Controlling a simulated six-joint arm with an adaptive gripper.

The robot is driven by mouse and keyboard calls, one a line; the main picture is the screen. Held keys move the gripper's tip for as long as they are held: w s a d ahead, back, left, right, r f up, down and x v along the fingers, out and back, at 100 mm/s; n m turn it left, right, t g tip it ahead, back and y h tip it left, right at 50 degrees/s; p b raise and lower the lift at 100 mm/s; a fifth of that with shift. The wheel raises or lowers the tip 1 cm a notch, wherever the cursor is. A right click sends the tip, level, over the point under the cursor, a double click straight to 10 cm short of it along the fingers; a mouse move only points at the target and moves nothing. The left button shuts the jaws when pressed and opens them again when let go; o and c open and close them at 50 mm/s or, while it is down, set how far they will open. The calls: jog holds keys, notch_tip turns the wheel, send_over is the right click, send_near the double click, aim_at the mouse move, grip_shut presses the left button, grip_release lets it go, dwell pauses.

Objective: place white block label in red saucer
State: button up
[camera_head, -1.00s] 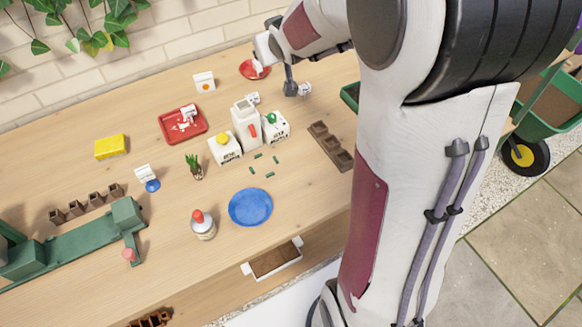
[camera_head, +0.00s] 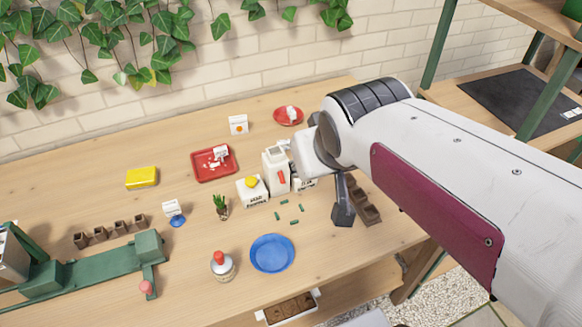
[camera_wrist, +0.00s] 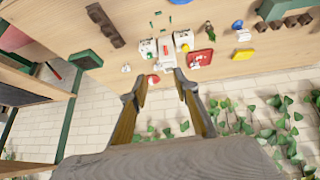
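The red saucer (camera_head: 280,119) lies at the back of the bench, with a small white piece (camera_head: 291,112) on it. The saucer (camera_wrist: 154,80) also shows in the wrist view, far beyond my fingertips. Another small white piece (camera_wrist: 126,68) stands on the bench near the saucer in the wrist view; my arm seems to hide it in the head view. Which white piece is the block label I cannot tell for sure. My gripper (camera_wrist: 159,80) is open, with nothing between its fingers. In the head view my gripper (camera_head: 343,205) hangs above the bench, right of the cartons.
White cartons (camera_head: 275,170) stand mid-bench. A red tray (camera_head: 203,176) holds white pieces. A white card (camera_head: 238,125) stands behind. A blue plate (camera_head: 272,254), glue bottle (camera_head: 222,267), small plant (camera_head: 221,206), yellow block (camera_head: 142,178) and brown cell strip (camera_head: 366,205) are around.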

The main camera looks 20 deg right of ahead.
jog(key=s+a+f+g+y, duration=0.1)
jog(key=s+a, duration=0.2)
jog(key=s, duration=0.7)
jog(key=shift+s+a+f+n, duration=0.3)
jog(key=shift+a, duration=0.1)
